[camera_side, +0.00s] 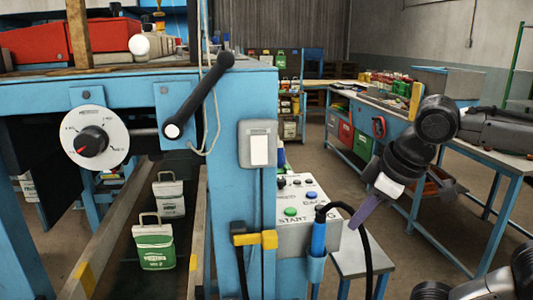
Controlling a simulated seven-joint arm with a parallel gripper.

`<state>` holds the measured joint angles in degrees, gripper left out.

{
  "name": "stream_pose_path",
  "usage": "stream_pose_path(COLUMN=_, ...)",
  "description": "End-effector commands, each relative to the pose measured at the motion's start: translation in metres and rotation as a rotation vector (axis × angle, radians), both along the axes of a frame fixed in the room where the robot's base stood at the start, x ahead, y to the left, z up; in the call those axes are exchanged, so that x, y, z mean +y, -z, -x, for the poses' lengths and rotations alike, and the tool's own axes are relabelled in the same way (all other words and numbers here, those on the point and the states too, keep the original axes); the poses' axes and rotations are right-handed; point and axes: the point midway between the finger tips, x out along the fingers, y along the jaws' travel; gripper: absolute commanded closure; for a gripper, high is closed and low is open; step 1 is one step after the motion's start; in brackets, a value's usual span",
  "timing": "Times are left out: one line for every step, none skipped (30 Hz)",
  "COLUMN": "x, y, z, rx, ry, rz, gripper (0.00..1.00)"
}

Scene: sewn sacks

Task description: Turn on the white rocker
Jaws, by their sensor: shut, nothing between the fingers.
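The white rocker (259,151) sits in a grey switch box on the blue upright post of the machine, near the middle of the view. Its face looks nearly flat, and I cannot tell which way it is tipped. My gripper (356,224) is to the right of the rocker and lower, pointing down and left. Its fingers are together and empty, well apart from the rocker. Nothing hides the rocker.
A control box (305,207) with coloured buttons is below the rocker, left of my gripper. A black lever (199,95) and a round dial (95,135) are to the left. A blue-handled tool (318,236) with a black cable hangs below. Sacks (154,246) stand in the chute.

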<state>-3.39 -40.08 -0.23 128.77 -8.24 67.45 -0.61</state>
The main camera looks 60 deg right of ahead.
Motion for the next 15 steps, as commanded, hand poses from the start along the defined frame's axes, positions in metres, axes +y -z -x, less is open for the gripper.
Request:
stream_pose_path(x=0.001, y=-0.02, z=-0.006, rx=-0.002, ry=-0.032, rz=0.029, gripper=1.0)
stream_pose_path(x=0.001, y=-0.03, z=-0.009, rx=-0.002, ry=-0.048, rz=0.046, gripper=1.0)
stream_pose_path(x=0.001, y=-0.043, z=-0.012, rx=-0.001, ry=-0.069, rz=0.069, gripper=1.0)
stream_pose_path(x=0.002, y=-0.054, z=-0.015, rx=-0.004, ry=-0.085, rz=0.086, gripper=1.0)
stream_pose_path(x=0.003, y=-0.064, z=-0.018, rx=-0.006, ry=-0.102, rz=0.101, gripper=1.0)
stream_pose_path(x=0.004, y=-0.077, z=-0.022, rx=-0.009, ry=-0.124, rz=0.121, gripper=1.0)
stream_pose_path(x=0.006, y=-0.087, z=-0.025, rx=-0.012, ry=-0.141, rz=0.136, gripper=1.0)
stream_pose_path(x=0.009, y=-0.097, z=-0.028, rx=-0.017, ry=-0.157, rz=0.149, gripper=1.0)
stream_pose_path(x=0.012, y=-0.109, z=-0.032, rx=-0.022, ry=-0.18, rz=0.167, gripper=1.0)
stream_pose_path(x=0.015, y=-0.119, z=-0.034, rx=-0.028, ry=-0.198, rz=0.179, gripper=1.0)
stream_pose_path(x=0.018, y=-0.128, z=-0.038, rx=-0.033, ry=-0.215, rz=0.191, gripper=1.0)
stream_pose_path(x=0.024, y=-0.141, z=-0.041, rx=-0.042, ry=-0.241, rz=0.205, gripper=1.0)
stream_pose_path(x=0.029, y=-0.15, z=-0.045, rx=-0.051, ry=-0.26, rz=0.216, gripper=1.0)
stream_pose_path(x=0.034, y=-0.159, z=-0.047, rx=-0.059, ry=-0.281, rz=0.224, gripper=1.0)
stream_pose_path(x=0.041, y=-0.169, z=-0.051, rx=-0.07, ry=-0.305, rz=0.233, gripper=1.0)
